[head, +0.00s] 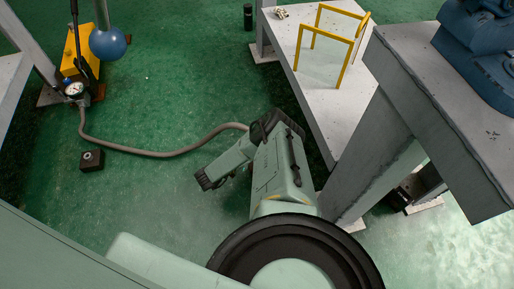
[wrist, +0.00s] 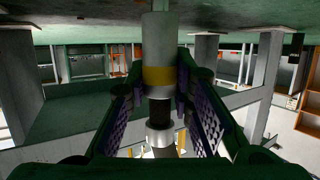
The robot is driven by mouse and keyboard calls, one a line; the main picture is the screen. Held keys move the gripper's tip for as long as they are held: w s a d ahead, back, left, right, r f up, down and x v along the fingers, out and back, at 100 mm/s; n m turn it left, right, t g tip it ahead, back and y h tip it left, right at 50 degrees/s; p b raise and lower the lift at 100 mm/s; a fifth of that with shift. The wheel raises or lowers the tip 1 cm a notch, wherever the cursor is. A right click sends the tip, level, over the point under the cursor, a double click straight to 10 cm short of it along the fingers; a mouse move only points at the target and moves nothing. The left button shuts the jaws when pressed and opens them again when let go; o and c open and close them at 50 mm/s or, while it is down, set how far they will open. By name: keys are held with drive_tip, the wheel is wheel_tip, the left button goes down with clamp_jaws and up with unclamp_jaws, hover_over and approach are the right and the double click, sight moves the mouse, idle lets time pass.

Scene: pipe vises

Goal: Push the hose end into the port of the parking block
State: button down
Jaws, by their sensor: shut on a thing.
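The hose (head: 165,153) is a grey-brown line running over the floor from the gauge to my arm. Its end (wrist: 157,55) shows in the wrist view as a light grey cylinder with a yellow band, a narrower black part and a metal ring. My gripper (wrist: 160,88) is shut on this end, one finger on each side. In the head view the hose reaches the far side of my arm, where the grip is hidden.
A yellow pump (head: 84,60) with a gauge (head: 74,90) stands at upper left, near a blue ball (head: 107,42). A grey bench (head: 392,150) and a low white shelf with yellow frames (head: 325,45) stand at right. Green floor is clear between block and arm.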

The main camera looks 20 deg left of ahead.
drive_tip(key=shift+f+b, duration=0.6)
drive_tip(key=shift+f, duration=0.5)
drive_tip(key=c, duration=1.3)
unclamp_jaws()
drive_tip(key=shift+s, duration=0.1)
drive_tip(key=v, duration=1.1)
drive_tip(key=shift+s+a+r, duration=0.15)
drive_tip(key=shift+s, duration=0.15)
